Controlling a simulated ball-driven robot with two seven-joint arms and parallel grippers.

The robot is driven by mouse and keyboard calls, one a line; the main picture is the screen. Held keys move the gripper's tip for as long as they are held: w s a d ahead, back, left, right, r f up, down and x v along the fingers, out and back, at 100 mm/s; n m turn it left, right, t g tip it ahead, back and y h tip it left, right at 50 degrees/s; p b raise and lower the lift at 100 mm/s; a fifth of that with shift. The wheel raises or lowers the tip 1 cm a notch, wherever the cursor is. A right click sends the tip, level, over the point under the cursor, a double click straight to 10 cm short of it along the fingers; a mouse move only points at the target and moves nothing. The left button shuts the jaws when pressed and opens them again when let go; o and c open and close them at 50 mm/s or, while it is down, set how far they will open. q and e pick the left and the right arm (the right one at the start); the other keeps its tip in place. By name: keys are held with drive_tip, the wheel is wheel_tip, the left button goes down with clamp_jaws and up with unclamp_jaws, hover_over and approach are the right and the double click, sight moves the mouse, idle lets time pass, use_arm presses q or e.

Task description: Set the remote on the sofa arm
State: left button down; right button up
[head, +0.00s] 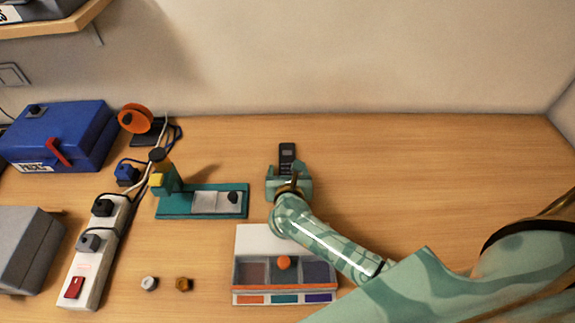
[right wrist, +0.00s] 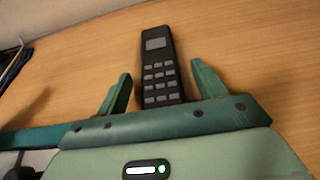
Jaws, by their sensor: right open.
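The remote (head: 287,154) is a black handset with grey buttons and a grey screen, lying on the wooden table near the middle. It also shows in the right wrist view (right wrist: 160,68). My right gripper (head: 289,172) is open. In the right wrist view its two green fingers (right wrist: 160,82) stand on either side of the remote's near end, with gaps between. I cannot tell the height of the fingers over the table. No sofa arm shows in either view. My left gripper is not in view.
A teal fixture (head: 175,205) stands left of my gripper. A sorting tray (head: 240,245) with coloured compartments sits below it. A white power strip (head: 98,245), a blue box (head: 60,140) and a grey box (head: 25,245) are at the left. The table (head: 430,170) right of the remote is clear.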

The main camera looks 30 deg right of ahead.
drive_tip(key=shift+w+d+f, duration=0.15)
drive_tip(key=shift+w, duration=0.15)
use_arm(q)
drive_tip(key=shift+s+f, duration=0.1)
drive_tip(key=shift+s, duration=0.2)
use_arm(e)
drive_tip(key=c, duration=1.2)
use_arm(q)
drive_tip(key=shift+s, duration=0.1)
